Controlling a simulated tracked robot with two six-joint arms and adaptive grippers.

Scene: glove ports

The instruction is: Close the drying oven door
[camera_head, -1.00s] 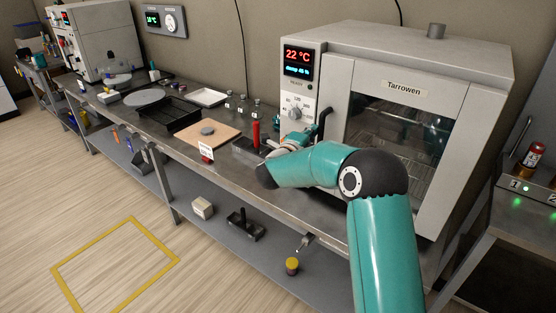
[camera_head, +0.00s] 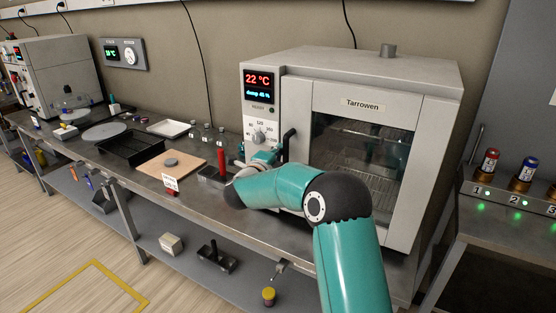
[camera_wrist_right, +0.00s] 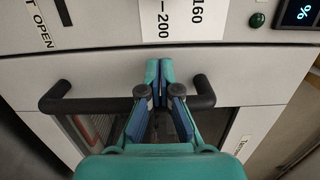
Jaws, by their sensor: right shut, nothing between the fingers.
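The drying oven (camera_head: 374,70), labelled Tarrowen, stands on the bench at the right of the head view. Its door (camera_head: 408,107), with a dark glass window, looks flush or nearly flush with the front; I cannot tell whether a small gap is left. The black door handle (camera_head: 286,143) is at the door's left edge; it also crosses the right wrist view as a bar (camera_wrist_right: 95,104). My right gripper (camera_head: 268,156) is at the handle; in the wrist view its shut, empty fingers (camera_wrist_right: 159,70) overlap the bar and point at the door panel. My left gripper is not in view.
A red cylinder in a dark holder (camera_head: 221,160), a wooden board (camera_head: 172,168) and a black tray (camera_head: 130,148) lie on the bench left of my arm. A stand with numbered battery slots (camera_head: 510,200) is at the right. Floor is free at lower left.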

